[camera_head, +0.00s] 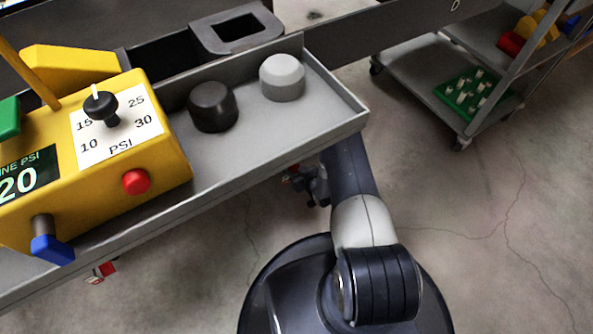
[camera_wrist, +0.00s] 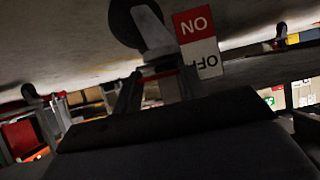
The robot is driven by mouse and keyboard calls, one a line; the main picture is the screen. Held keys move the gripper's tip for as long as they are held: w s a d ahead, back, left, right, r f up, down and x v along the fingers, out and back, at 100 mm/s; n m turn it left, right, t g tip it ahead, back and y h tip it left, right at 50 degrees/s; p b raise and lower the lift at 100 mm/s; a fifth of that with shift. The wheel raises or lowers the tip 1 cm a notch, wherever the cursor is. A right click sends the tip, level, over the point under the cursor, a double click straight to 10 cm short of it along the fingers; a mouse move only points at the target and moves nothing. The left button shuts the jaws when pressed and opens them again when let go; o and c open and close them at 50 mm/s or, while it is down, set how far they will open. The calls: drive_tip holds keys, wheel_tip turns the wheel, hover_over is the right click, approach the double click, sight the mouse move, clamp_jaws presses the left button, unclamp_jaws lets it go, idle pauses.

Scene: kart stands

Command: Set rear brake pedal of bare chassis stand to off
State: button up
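In the wrist view, which looks upside down, a plate (camera_wrist: 197,45) with a red ON half and a white OFF half is close ahead. A small part with a red edge and grey face (camera_wrist: 164,80), possibly the brake pedal, shows below and left of the plate; its setting is unclear. My gripper (camera_wrist: 160,88) has its fingers apart, one on either side of that part; I cannot tell whether they touch it. In the head view, my arm reaches under the grey tray (camera_head: 235,150), where my gripper is mostly hidden.
A dark caster wheel (camera_wrist: 128,22) is close beside the plate. On the tray are a yellow PSI box (camera_head: 165,160), a black cylinder (camera_head: 213,107) and a grey cylinder (camera_head: 282,78). Another cart (camera_head: 420,75) stands back right. The floor at right is free.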

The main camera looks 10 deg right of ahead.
drive_tip(key=o, duration=0.5)
drive_tip(key=shift+c, duration=0.2)
drive_tip(key=p+v, duration=0.3)
drive_tip(key=v, duration=0.8)
drive_tip(key=shift+p, duration=0.4)
drive_tip(key=shift+w+f, duration=0.1)
drive_tip(key=b+x, duration=0.4)
drive_tip(key=x, duration=0.6)
drive_tip(key=shift+w+a+f, duration=0.2)
drive_tip(key=shift+w+f, duration=0.05)
drive_tip(key=shift+f, duration=0.1)
drive_tip(key=shift+t, duration=0.3)
